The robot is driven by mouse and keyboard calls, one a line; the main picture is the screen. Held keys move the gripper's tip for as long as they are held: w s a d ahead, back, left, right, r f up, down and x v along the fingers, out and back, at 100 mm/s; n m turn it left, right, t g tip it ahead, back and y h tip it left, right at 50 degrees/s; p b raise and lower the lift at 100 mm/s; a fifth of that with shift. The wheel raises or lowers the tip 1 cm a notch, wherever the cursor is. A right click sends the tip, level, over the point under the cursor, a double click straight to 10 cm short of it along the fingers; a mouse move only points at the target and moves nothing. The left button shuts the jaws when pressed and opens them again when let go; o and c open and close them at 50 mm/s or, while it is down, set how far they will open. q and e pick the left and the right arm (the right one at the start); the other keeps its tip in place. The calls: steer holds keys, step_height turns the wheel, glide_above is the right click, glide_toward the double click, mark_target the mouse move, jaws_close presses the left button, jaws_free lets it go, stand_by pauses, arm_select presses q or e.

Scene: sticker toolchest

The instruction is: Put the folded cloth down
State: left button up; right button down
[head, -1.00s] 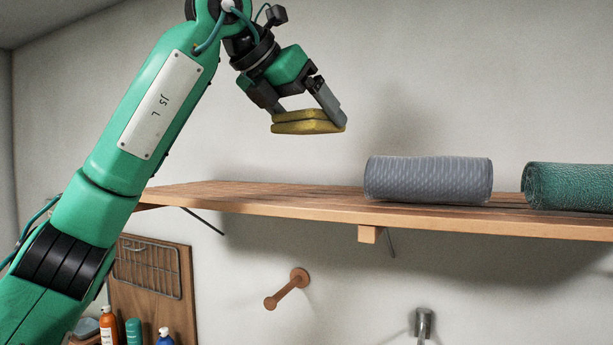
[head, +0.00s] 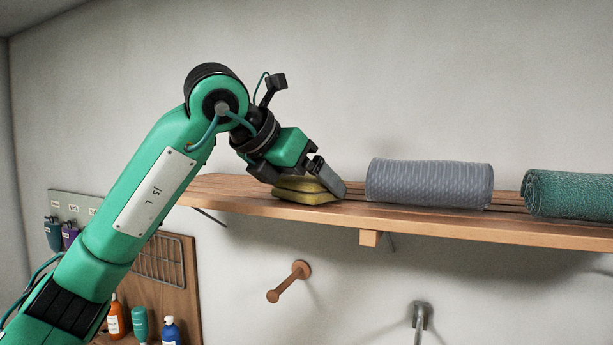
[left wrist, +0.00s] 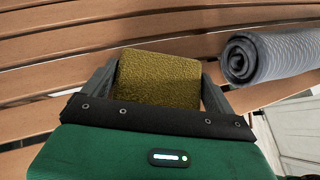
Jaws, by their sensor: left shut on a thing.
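The folded cloth (head: 305,193) is yellow and lies flat in layers at the wooden shelf (head: 420,217), left of the grey roll. My left gripper (head: 325,183) is shut on it, one finger on each side. The cloth looks level with the shelf top; I cannot tell whether it bears its full weight there. In the left wrist view the cloth (left wrist: 158,78) sits between both fingers, over the wooden slats (left wrist: 60,55). My right gripper is not in view.
A grey rolled towel (head: 430,184) lies on the shelf just right of the cloth, and a green rolled towel (head: 570,194) lies farther right. Below are a wooden wall peg (head: 288,283), a metal hook (head: 420,315) and several bottles (head: 140,323). The shelf behind the cloth looks clear.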

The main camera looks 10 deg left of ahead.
mark_target(304, 179)
arm_select(q)
steer(key=shift+d+f, duration=0.1)
steer(key=shift+f, duration=0.1)
steer(key=o, duration=0.8)
steer(key=shift+r, duration=0.1)
steer(key=shift+r, duration=0.25)
steer(key=b+v, duration=0.2)
steer(key=v, duration=0.1)
steer(key=shift+s+f+b, duration=0.1)
steer(key=shift+s+b, duration=0.15)
steer(key=shift+b, duration=0.15)
steer(key=b+v, duration=0.3)
steer(key=v, duration=0.5)
steer(key=shift+s+r+b, duration=0.15)
steer(key=shift+r+b, duration=0.15)
steer(key=shift+r, duration=0.05)
